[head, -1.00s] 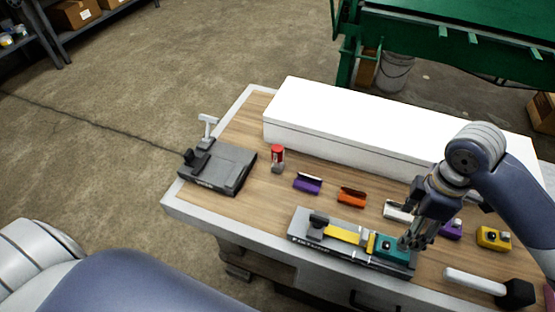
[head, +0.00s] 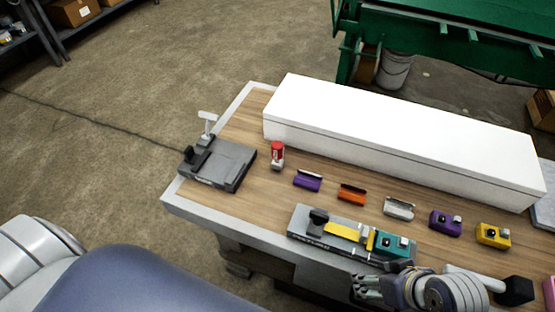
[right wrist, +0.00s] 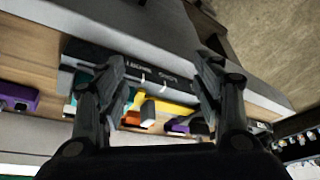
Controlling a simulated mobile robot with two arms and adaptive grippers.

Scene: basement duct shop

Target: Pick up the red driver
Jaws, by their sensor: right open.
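A small upright item with a red body and a grey-white lower part, which looks like the red driver (head: 277,152), stands on the wooden bench top (head: 240,123), just right of a dark grey device. My right gripper (head: 362,286) is low at the bench's front edge, well to the front right of the red item, in front of a grey fixture (head: 300,219) with a yellow bar and a teal block. In the right wrist view its fingers (right wrist: 165,78) are spread and empty, with the fixture beyond them. My left gripper is out of view.
Purple (head: 307,181), orange (head: 351,194), silver (head: 399,208) and yellow (head: 493,236) small pieces line the bench. A long white box (head: 400,140) stands behind them. The dark grey device (head: 217,164) with a post sits left. A black-headed mallet (head: 513,290) lies front right.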

